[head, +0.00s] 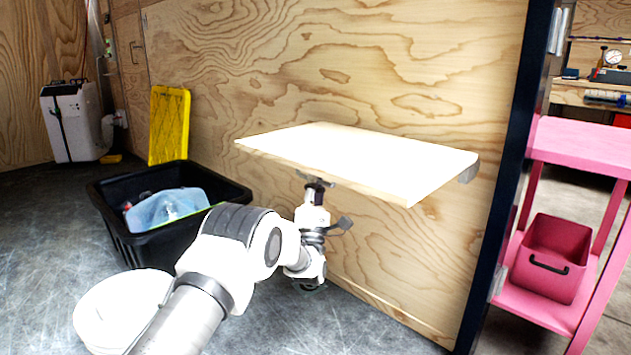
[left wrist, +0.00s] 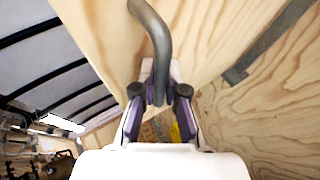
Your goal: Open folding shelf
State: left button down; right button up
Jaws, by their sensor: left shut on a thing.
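The folding shelf (head: 350,155) is a pale wooden board that stands out from the plywood wall, roughly level, in the head view. A grey bracket (head: 468,172) shows at its right end. My left arm reaches up under the board, and my left gripper (head: 317,182) is just beneath it, partly hidden. In the left wrist view, my left gripper (left wrist: 158,90) is shut on a curved grey handle (left wrist: 155,35) by the board's pale wood (left wrist: 95,35). The handle's mount is out of that view. My right gripper is in neither view.
A black crate (head: 118,212) with items in it stands on the floor at left, with a yellow panel (head: 169,125) behind it. A dark post (head: 510,180) and a pink cart (head: 580,140) holding a pink bin (head: 548,250) are at right.

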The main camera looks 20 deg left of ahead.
pick_arm(q)
jog(key=shift+f, duration=0.55)
jog(key=c, duration=1.2)
grip_release()
jog(key=shift+f, duration=0.1)
jog(key=shift+r, duration=0.2)
jog(key=v, duration=0.7)
jog(key=shift+s+f, duration=0.2)
jog(key=shift+f, duration=0.05)
jog(key=shift+d, duration=0.1)
